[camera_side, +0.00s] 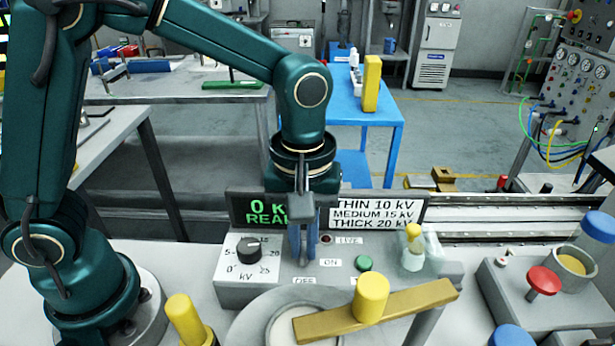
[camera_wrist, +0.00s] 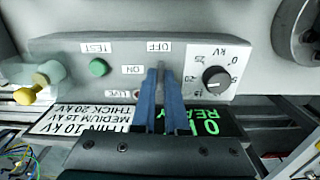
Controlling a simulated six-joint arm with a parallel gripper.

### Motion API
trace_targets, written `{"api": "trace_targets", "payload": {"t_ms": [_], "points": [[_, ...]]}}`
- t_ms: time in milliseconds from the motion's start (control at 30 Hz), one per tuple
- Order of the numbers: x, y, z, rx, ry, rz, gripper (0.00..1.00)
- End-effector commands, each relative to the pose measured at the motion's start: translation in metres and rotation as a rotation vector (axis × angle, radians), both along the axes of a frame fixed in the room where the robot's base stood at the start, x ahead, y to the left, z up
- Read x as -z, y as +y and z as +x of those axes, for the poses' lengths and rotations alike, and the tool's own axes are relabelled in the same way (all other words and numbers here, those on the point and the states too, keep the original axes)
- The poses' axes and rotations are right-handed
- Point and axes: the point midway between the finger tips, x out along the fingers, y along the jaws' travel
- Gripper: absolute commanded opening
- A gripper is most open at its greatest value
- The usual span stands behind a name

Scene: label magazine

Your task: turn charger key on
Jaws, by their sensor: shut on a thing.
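The charger box (camera_side: 236,292) has a key switch with an ON label (camera_side: 331,262) and an OFF label (camera_side: 304,280). My gripper (camera_side: 302,258) points down at the switch, its blue fingers shut on the key. In the wrist view the narrow grey key (camera_wrist: 161,71) shows between the blue fingertips and lines up with the OFF label (camera_wrist: 159,47); the ON label (camera_wrist: 131,69) is to its left. The fingers hide most of the key. A small dark red lamp (camera_side: 326,240) is by the LIVE label and looks unlit.
A kV dial (camera_side: 249,249) is left of the gripper and a green button (camera_side: 364,263) to its right. A display (camera_side: 262,209) shows green 0 and READY text, partly hidden. A yellow-topped post (camera_side: 371,297) and brass bar (camera_side: 421,303) stand in front.

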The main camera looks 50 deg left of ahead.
Motion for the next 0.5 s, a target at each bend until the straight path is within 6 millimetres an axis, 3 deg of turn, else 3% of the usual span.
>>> {"api": "trace_targets", "payload": {"t_ms": [500], "points": [[-0.0004,0.0005,0.0006,0.433,-0.003,0.001,0.0]]}}
